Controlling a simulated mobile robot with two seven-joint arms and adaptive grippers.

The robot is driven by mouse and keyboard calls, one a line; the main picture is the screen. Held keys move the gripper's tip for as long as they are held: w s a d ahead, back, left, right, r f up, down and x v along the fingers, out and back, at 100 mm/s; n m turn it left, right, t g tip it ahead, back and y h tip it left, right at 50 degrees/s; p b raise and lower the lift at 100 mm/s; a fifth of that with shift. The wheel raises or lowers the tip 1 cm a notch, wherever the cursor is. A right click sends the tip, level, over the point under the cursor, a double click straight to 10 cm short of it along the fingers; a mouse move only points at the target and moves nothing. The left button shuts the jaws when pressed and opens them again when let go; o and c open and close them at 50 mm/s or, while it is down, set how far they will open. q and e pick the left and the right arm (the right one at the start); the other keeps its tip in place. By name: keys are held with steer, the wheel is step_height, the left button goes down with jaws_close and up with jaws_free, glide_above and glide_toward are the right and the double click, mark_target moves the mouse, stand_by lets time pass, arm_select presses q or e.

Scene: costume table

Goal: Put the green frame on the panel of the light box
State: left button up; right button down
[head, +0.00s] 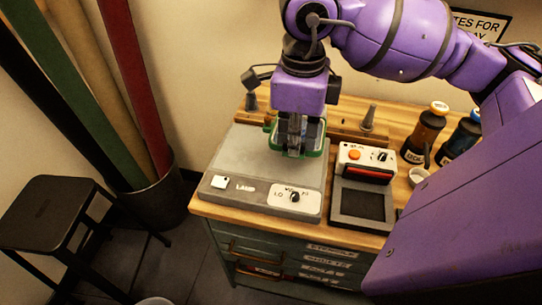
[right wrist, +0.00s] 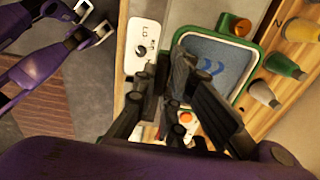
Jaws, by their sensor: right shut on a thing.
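The green frame (head: 272,127) has a blue inner sheet, which shows well in the right wrist view (right wrist: 250,68). It is over the back part of the grey light box (head: 238,158), and I cannot tell whether it touches the panel. My right gripper (head: 294,152) points down and is shut on the frame's near side. Its dark fingers (right wrist: 180,85) hide part of that edge in the right wrist view. My left gripper (right wrist: 94,20) shows at the top left of the right wrist view, its fingertips apart and empty. It is outside the head view.
A device with an orange button (head: 355,155) and a dark tray stands right of the light box. Brown (head: 425,130) and blue (head: 462,138) bottles stand further right. A black stool (head: 62,210) stands left.

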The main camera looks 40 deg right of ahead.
mark_target(274, 142)
steer(key=w+f, duration=0.2)
steer(key=w+a+f, duration=0.1)
steer(key=w+f, duration=0.2)
steer(key=shift+w+f, duration=0.15)
steer(key=shift+f, duration=0.1)
steer(key=f, duration=0.3)
steer(key=shift+w+a+f, duration=0.1)
steer(key=shift+w+a, duration=0.1)
steer(key=shift+w, duration=0.2)
steer(key=shift+f, duration=0.4)
steer(key=shift+f, duration=0.1)
steer(key=c, duration=2.3)
jaws_free()
steer(key=shift+f, duration=0.1)
steer(key=o, duration=0.5)
